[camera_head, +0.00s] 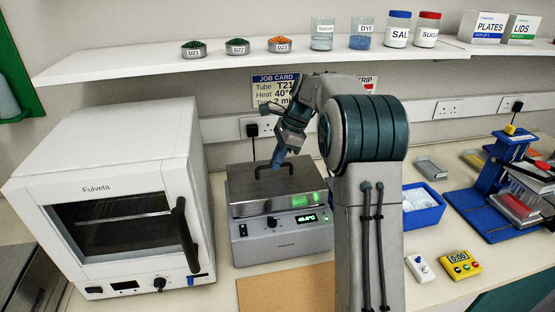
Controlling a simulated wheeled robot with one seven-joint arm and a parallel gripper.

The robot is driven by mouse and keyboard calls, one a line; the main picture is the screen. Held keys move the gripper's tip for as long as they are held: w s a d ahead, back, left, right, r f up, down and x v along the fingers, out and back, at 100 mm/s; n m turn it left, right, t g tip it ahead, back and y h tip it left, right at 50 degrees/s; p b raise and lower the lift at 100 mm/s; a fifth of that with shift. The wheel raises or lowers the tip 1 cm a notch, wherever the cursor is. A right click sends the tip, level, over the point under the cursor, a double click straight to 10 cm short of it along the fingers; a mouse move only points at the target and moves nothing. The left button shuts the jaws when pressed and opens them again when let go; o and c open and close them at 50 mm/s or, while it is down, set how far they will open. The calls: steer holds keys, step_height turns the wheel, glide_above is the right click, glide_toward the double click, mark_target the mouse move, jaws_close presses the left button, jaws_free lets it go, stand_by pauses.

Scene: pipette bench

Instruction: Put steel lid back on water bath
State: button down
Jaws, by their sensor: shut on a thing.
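The steel lid (252,188) is a flat grey plate with a dark bar handle (262,171) on top. It lies over the top of the water bath (268,249), a grey box with a knob and a lit green display on its front. The lid looks level and roughly lined up with the bath; I cannot tell whether it rests fully on the rim. My gripper (278,160) points down at the right part of the handle and is shut on it. The fingertips are small and partly hidden. The inside of the bath is covered.
A white oven (110,200) stands close on the left. A shelf (150,66) with dishes and jars runs above. A blue tray (438,213), a yellow timer (459,264) and a blue press (500,160) stand right. A brown board (285,290) lies in front.

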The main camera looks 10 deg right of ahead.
steer(key=shift+f, duration=0.3)
steer(key=shift+f, duration=0.15)
steer(key=shift+f, duration=0.15)
steer(key=c, duration=1.5)
jaws_free()
